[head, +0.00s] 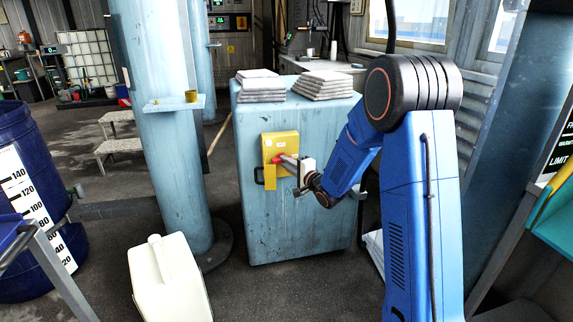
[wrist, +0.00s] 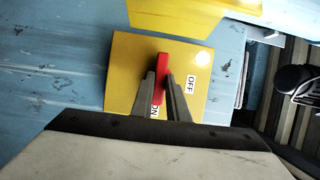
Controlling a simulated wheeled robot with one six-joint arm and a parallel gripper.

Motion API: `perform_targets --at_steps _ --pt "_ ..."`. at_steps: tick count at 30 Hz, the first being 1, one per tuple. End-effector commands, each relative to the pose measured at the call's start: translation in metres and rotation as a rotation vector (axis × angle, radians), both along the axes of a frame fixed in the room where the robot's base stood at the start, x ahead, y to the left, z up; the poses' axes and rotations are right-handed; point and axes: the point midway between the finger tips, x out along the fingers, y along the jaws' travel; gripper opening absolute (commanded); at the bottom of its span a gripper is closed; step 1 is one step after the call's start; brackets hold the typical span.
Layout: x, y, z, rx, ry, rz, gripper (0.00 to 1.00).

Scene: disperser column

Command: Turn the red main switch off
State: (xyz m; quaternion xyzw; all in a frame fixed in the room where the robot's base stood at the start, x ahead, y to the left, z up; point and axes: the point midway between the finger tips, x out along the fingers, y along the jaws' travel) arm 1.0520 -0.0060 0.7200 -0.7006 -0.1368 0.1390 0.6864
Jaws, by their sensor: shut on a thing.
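The red main switch (wrist: 162,66) is a narrow red handle on a yellow plate (wrist: 125,75) in the wrist view. White labels read OFF to its right and ON just below it, partly hidden by my fingers. The handle runs up and down in that view, in line with the ON label. My gripper (wrist: 163,82) is shut on the handle, one finger on each side. In the head view the yellow switch box (head: 283,138) is on the front of a light blue cabinet (head: 300,225), with my gripper (head: 285,159) reaching it from the right.
Stacks of grey sacks (head: 322,84) lie on the cabinet. A blue column (head: 160,130) stands to its left. A white canister (head: 180,285) stands on the floor in front, and a blue drum (head: 25,160) is at far left. Open floor lies between canister and cabinet.

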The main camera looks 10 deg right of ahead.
Motion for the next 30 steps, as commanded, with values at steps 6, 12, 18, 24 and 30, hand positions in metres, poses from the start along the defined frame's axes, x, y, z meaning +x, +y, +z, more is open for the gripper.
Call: perform_targets --at_steps 6,12,18,24,30 --pt "-0.0004 0.0002 0.0008 -0.094 0.001 0.001 0.0" --pt "-0.0005 0.0008 0.0026 -0.25 0.002 0.001 0.0" --pt "-0.0004 0.0014 0.0048 -0.44 0.002 0.001 0.0" --pt "-0.0006 0.003 0.0065 -0.628 0.001 0.001 0.0" --pt "-0.0007 0.004 0.0069 -0.797 0.002 0.001 0.0"
